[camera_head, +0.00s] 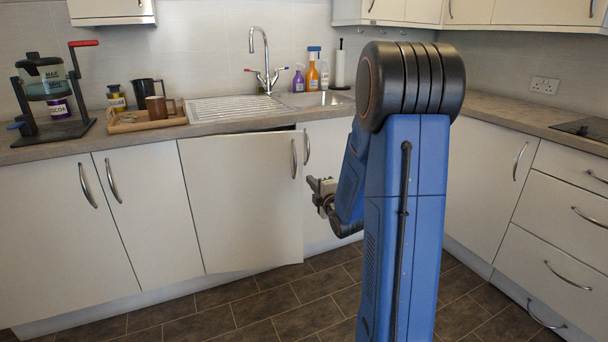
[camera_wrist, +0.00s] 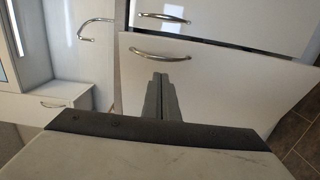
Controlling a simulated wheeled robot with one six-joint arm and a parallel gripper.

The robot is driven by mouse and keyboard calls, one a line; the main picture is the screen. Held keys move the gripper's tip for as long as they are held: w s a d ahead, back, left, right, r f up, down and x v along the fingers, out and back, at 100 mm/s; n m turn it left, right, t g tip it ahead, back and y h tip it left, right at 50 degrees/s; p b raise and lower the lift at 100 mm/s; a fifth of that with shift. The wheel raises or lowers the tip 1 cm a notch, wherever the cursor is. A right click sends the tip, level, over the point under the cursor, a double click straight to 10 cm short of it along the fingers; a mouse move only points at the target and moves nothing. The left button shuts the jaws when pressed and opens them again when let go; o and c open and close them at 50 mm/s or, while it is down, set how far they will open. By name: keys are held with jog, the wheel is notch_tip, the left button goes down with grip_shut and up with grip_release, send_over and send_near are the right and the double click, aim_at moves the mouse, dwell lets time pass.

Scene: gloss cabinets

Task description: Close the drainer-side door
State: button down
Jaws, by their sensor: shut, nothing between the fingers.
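The drainer-side door (camera_head: 245,205) is the white cabinet door below the ribbed drainer (camera_head: 235,107). It stands slightly ajar, with a dark gap along its top and its right side out from the cabinet front. Its upright bar handle (camera_head: 294,159) is near the right edge. My gripper (camera_head: 312,183) is at the door's right edge, below the handle, with its fingers shut and empty. In the wrist view the shut fingers (camera_wrist: 160,98) point at the door (camera_wrist: 225,85), near its handle (camera_wrist: 160,56). I cannot tell whether the fingertips touch it.
The neighbouring door's handle (camera_head: 306,147) is just right of the ajar door. Bottles (camera_head: 312,74) stand behind the sink (camera_head: 325,99). The tiled floor (camera_head: 240,307) in front of the cabinets is clear.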

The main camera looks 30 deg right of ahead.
aim_at(295, 163)
jog(key=w, duration=0.4)
jog(key=w+d, duration=0.1)
jog(key=w, duration=0.4)
jog(key=w+d, duration=0.1)
jog(key=w, duration=0.3)
jog(key=shift+w+d, duration=0.15)
jog(key=shift+d, duration=0.1)
